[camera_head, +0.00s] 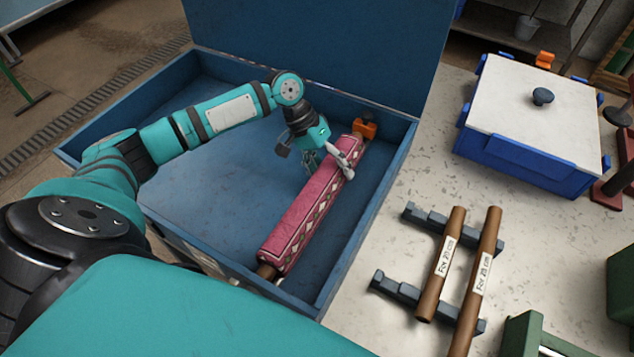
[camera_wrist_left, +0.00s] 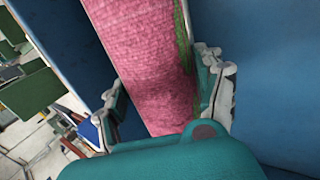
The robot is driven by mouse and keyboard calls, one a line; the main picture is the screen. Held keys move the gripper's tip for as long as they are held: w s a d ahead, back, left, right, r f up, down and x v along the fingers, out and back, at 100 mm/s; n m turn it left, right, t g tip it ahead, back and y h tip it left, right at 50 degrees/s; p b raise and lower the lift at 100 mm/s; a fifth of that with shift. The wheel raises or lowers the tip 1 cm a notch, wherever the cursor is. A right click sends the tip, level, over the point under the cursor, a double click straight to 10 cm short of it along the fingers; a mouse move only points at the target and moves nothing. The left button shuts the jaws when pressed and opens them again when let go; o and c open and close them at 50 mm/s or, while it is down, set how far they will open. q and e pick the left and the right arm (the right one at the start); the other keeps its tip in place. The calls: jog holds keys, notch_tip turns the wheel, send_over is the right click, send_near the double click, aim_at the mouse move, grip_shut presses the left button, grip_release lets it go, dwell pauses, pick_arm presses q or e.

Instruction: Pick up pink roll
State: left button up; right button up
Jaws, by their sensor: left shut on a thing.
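The pink roll (camera_head: 305,212) is a rug with a pale diamond pattern, wound on a brown rod. It lies slanted inside the blue box (camera_head: 392,190), along its right side. My left gripper (camera_head: 343,160) is at the far end of the roll, with its fingers on either side of it, shut on it. In the left wrist view the pink roll (camera_wrist_left: 150,65) runs between the two fingers of the left gripper (camera_wrist_left: 168,100). I cannot tell whether the roll is clear of the box floor. My right gripper is not in view.
An orange clamp (camera_head: 365,129) sits by the roll's far end. Right of the box, two brown rods (camera_head: 440,265) labelled "For 20 cm" rest on dark grey holders (camera_head: 425,215). A blue bin with a white lid (camera_head: 535,110) stands farther back. The box's left floor is clear.

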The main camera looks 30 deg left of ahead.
pick_arm(q)
jog(key=c, duration=0.9)
jog(key=shift+c, duration=0.4)
jog(key=shift+r, duration=0.1)
